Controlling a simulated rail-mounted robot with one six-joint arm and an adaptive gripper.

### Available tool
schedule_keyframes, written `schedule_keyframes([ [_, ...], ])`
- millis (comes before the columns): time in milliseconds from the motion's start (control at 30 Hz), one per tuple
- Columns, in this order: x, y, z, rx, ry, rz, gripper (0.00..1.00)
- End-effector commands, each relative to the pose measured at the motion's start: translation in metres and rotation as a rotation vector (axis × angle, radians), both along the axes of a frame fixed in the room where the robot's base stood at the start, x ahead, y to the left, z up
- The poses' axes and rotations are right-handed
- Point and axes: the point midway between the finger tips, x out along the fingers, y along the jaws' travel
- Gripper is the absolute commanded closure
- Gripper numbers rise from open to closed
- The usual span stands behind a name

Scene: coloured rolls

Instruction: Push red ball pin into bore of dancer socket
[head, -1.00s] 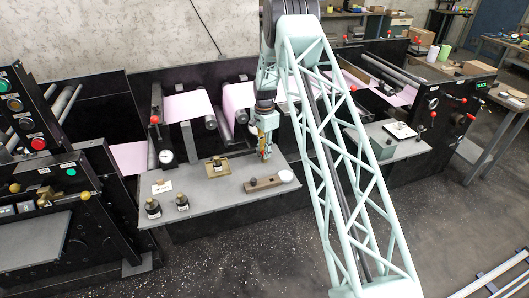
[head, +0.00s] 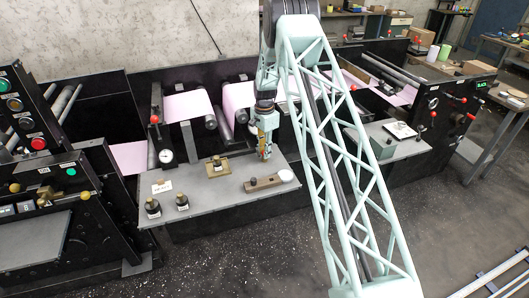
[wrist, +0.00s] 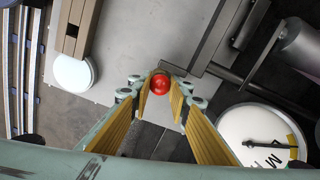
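The red ball pin (wrist: 159,86) shows as a round red ball between the fingertips of my gripper (wrist: 160,96) in the wrist view. The yellow-padded fingers close in on both sides of it, and its shank is hidden below the ball. In the head view my gripper (head: 265,153) points down over the right part of the grey table, behind the brown block. In the wrist view a dark grey bracket bar (wrist: 207,48) lies just beyond the ball. I cannot make out the bore of the dancer socket.
A brown slotted block (head: 263,184) and a white disc (head: 286,176) lie in front of my gripper on the grey table (head: 225,200). A brass fixture (head: 217,167) stands to the left. Two black knobbed weights (head: 153,208) stand at the front left. A white dial (wrist: 258,132) and rollers (head: 243,116) are nearby.

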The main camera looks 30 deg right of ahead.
Motion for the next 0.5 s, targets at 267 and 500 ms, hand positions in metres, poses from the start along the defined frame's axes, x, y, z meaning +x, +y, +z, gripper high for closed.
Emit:
schedule_keyframes([
  [267,0.0000,0.0000,0.0002,0.000,0.000,0.000,0.67],
  [500,0.0000,0.0000,0.0007,0.000,0.000,0.000,0.67],
])
